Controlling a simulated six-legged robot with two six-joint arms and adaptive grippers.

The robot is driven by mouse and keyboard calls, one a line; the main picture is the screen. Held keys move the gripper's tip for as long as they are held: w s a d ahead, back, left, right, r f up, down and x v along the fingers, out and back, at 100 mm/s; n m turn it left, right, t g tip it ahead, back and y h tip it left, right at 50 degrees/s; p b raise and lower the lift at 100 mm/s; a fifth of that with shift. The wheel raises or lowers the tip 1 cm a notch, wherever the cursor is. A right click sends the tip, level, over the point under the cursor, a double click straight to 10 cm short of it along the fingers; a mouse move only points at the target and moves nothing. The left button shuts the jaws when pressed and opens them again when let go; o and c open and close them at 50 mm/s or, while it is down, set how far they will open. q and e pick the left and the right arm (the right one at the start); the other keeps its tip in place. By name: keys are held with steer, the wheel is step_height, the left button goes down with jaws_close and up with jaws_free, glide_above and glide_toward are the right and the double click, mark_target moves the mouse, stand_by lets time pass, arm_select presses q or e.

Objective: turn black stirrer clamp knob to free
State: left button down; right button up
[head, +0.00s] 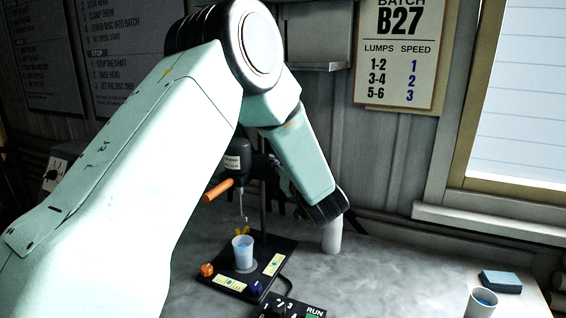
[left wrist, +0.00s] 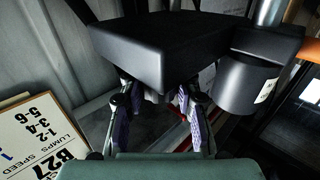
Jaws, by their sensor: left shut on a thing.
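The stirrer (head: 237,160) is a dark motor head with a white label on an upright post, with an orange handle (head: 217,190) on its left. In the left wrist view its black housing (left wrist: 160,45) and labelled motor cylinder (left wrist: 245,88) fill the upper part. My left gripper (left wrist: 158,95) reaches in at the back right of the stirrer, its two purple-padded fingers shut just under the housing's edge. The black clamp knob between them is mostly hidden, so its turn position cannot be read. My right gripper is in neither view.
A cup of blue liquid (head: 243,251) stands on the black base (head: 275,251) beneath the stirrer, beside orange (head: 207,270) and blue (head: 256,287) knobs. A control box (head: 285,309) is in front. Another cup (head: 482,303) and a blue block (head: 500,282) lie right. The table middle is clear.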

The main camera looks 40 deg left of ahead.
arm_select(q)
steer(key=shift+n+g+y, duration=0.6)
steer(key=shift+n+g, duration=0.4)
steer(key=shift+g, duration=0.5)
steer(key=shift+f, duration=0.1)
steer(key=c, duration=1)
jaws_free()
steer(key=shift+o, duration=0.2)
steer(key=v, duration=1.2)
steer(key=shift+w, duration=0.1)
